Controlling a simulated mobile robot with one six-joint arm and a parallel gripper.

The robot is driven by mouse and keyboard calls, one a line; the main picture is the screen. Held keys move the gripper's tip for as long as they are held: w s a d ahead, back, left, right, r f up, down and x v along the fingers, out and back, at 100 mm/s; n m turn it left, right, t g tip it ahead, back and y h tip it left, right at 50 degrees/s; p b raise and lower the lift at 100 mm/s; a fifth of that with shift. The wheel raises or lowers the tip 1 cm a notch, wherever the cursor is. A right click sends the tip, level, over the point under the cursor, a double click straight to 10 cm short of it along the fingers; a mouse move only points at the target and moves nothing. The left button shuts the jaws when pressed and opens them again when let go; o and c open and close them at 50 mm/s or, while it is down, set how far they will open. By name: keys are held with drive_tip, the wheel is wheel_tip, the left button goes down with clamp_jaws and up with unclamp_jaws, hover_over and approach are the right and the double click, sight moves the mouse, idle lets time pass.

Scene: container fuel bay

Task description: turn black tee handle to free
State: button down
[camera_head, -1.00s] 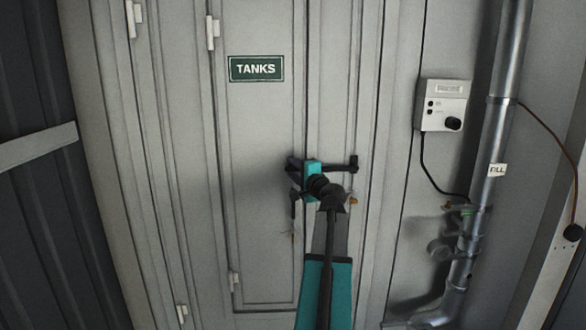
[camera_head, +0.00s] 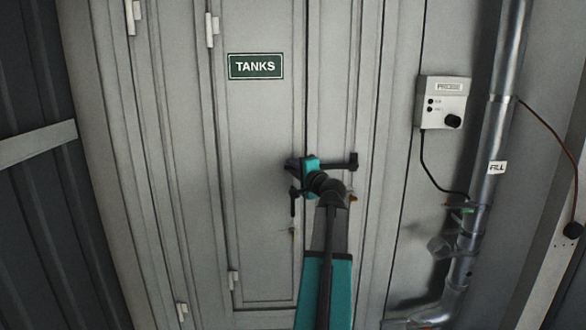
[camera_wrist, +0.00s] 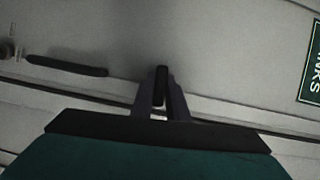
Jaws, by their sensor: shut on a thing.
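The black tee handle (camera_head: 342,165) sits on the pale door beside the seam, below the green TANKS sign. Its bar lies about level, with its right end clear of my gripper. My gripper (camera_head: 299,164) is at the left part of the bar, where my teal and black wrist hides much of it. In the wrist view my gripper (camera_wrist: 160,100) is shut on a dark upright-looking piece, which I take as the tee handle (camera_wrist: 160,82). The handle's pivot is hidden.
A separate black lever (camera_head: 293,202) hangs on the door just below left of my gripper; it also shows in the wrist view (camera_wrist: 68,66). A grey control box (camera_head: 443,103) and a metal fill pipe (camera_head: 501,90) stand at the right.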

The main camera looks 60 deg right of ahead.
drive_tip(key=n+g+b, duration=0.1)
drive_tip(key=n, duration=0.2)
drive_tip(key=shift+r+n+g, duration=0.15)
drive_tip(key=shift+n+g, duration=0.25)
drive_tip(key=n+g+b, duration=0.1)
drive_tip(key=n+g, duration=0.1)
drive_tip(key=n, duration=0.1)
drive_tip(key=shift+b, duration=0.3)
drive_tip(key=n+g+b, duration=0.1)
drive_tip(key=n, duration=0.2)
drive_tip(key=shift+n+g+h, duration=0.3)
drive_tip(key=shift+g, duration=0.1)
drive_tip(key=shift+n+g+h+b, duration=0.55)
drive_tip(key=shift+n+g, duration=0.25)
drive_tip(key=shift+n, duration=0.4)
drive_tip(key=c, duration=1.7)
unclamp_jaws()
drive_tip(key=shift+b+v, duration=1.35)
drive_tip(key=shift+v, duration=5.55)
